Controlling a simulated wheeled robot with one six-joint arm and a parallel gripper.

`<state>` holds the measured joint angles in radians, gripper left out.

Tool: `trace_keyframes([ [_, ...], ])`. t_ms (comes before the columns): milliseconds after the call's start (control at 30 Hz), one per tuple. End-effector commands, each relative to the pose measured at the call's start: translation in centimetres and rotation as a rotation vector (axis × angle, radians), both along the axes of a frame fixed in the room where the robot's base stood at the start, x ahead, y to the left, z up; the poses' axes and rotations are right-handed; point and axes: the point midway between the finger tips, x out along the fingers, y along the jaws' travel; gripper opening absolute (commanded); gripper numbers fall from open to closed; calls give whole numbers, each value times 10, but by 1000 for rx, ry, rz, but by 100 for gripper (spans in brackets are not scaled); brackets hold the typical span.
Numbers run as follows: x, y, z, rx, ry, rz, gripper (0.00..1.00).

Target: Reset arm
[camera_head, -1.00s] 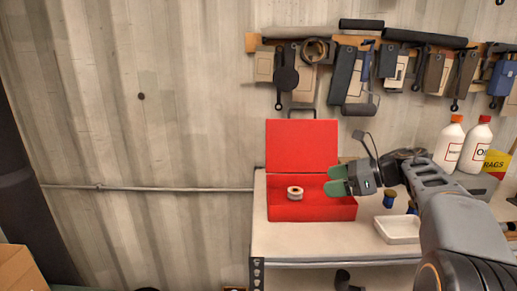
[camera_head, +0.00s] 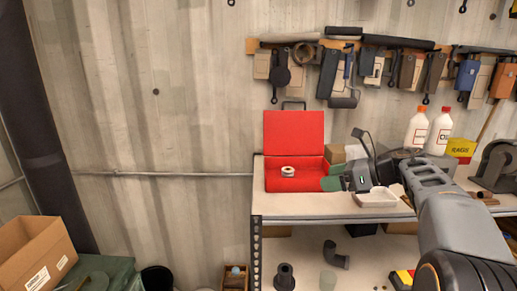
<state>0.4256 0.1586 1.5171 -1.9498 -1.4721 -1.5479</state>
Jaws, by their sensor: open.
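My gripper (camera_head: 332,183) has green fingertips and shows at the right of centre. It overlaps the right end of the open red toolbox (camera_head: 293,182) in the picture. It is open, and I see nothing held between the fingers. A white tape roll (camera_head: 288,172) sits in the toolbox. My arm reaches in from the lower right and hides part of the bench.
The workbench (camera_head: 300,206) carries a white tray (camera_head: 368,200), two white bottles (camera_head: 416,130) and a yellow box (camera_head: 461,147). Tools hang on the wall behind. A cardboard box (camera_head: 35,252) stands at the lower left. Several items lie under the bench.

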Motion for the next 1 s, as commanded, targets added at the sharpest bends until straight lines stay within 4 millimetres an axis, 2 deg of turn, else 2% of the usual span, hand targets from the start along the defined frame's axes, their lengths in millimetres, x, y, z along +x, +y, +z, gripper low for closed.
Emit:
trace_keyframes([
  [167,22,-11,5,98,43,-180,84],
  [367,53,-34,7,323,125,-475,84],
  [533,73,-69,6,652,234,-819,84],
  [633,73,-98,-8,961,337,-1089,84],
  [733,56,-124,-40,1330,475,-1379,84],
  [800,32,-134,-73,1591,582,-1576,84],
  [867,6,-134,-107,1806,681,-1748,84],
  [900,-15,-130,-132,1945,747,-1863,84],
  [967,-47,-119,-166,2117,842,-2025,84],
  [1000,-68,-108,-187,-2133,-870,2054,84],
])
